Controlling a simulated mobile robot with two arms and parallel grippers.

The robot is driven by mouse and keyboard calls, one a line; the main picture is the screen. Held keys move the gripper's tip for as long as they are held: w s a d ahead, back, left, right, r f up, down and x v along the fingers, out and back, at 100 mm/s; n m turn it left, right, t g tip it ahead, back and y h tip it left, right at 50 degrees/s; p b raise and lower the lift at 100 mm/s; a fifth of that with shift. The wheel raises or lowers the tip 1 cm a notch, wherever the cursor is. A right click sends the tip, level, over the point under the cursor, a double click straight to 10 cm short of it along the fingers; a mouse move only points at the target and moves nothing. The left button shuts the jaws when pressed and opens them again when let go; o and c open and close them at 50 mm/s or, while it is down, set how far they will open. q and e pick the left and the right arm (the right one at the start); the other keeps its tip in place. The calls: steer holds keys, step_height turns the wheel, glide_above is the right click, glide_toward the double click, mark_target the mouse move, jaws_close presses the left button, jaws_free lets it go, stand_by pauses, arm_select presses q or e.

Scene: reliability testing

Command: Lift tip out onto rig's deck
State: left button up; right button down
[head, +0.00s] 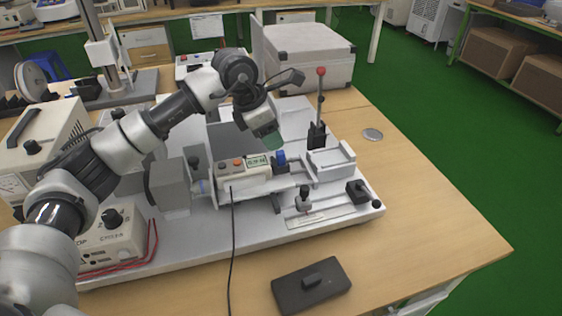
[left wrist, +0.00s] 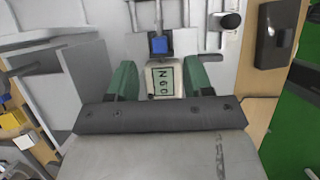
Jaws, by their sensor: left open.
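A small blue tip (head: 281,158) sits at the right end of the rig's instrument body, which has a green display (head: 258,161) and coloured buttons. My left gripper (head: 272,141) is above the instrument, close to the tip. Its green fingers (left wrist: 161,78) are open and apart, with the display between them in the picture and nothing held. The rig's pale grey deck (head: 190,232) lies below. My right gripper is not in view.
An upright lever with a red knob (head: 320,72) stands right of the tip, by an open grey tray (head: 331,160). A small black-knobbed clamp (head: 304,196) is in front. A black cable (head: 232,240) crosses the deck's front. A dark pedal-like box (head: 311,284) lies on the table.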

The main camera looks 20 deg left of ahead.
mark_target(282, 152)
arm_select(q)
steer(key=x, duration=0.7)
steer(key=shift+w+d+p, duration=0.1)
steer(key=shift+p, duration=0.25)
steer(key=shift+r, duration=0.15)
jaws_close()
